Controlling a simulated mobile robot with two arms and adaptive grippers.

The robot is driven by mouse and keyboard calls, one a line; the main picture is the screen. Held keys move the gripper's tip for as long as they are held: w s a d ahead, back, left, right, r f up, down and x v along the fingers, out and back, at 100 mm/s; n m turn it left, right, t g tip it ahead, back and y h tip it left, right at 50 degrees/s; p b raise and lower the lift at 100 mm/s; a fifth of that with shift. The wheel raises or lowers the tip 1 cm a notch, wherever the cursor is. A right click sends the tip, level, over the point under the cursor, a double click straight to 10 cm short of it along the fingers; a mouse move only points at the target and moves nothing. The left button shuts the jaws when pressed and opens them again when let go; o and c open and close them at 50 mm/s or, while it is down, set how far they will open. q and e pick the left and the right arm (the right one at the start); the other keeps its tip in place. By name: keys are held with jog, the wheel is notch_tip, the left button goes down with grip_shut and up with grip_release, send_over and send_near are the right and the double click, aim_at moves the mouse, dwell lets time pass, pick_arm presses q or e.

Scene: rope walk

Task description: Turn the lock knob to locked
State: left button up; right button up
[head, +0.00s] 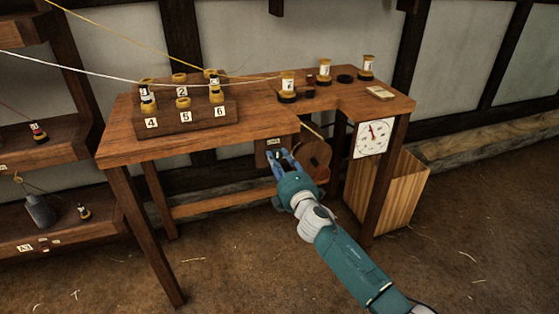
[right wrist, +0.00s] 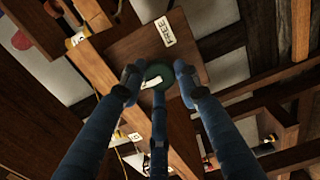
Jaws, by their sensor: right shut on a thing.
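The lock knob (right wrist: 158,74) is a small round dark green knob with a white pointer mark. It sits on a brown wooden panel (right wrist: 127,45), which also shows under the table edge in the head view (head: 264,153). A white label reading FREE (right wrist: 168,32) is on the panel; the pointer mark lies toward the lower left of the knob, not at this label. My right gripper (head: 281,154) has its fingers around the knob and is shut on it, also in the right wrist view (right wrist: 157,78). My left gripper is not in view. Fingers partly cover the knob.
The wooden table (head: 250,127) carries a numbered spool block (head: 185,118) and several spools. A white dial (head: 374,139) hangs at the table's right, near a wooden bin (head: 405,190). Shelves stand left.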

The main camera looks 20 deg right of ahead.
jog(key=shift+a+r, duration=0.15)
jog(key=shift+a, duration=0.3)
jog(key=o, duration=0.9)
jog(key=shift+o, duration=1.2)
jog(key=shift+a, duration=0.15)
jog(key=shift+d, duration=0.2)
jog(key=shift+s+d+f, duration=0.1)
jog(key=shift+s+f, duration=0.1)
jog(key=shift+s, duration=0.05)
jog(key=s, duration=1.1)
jog(key=shift+s, duration=0.25)
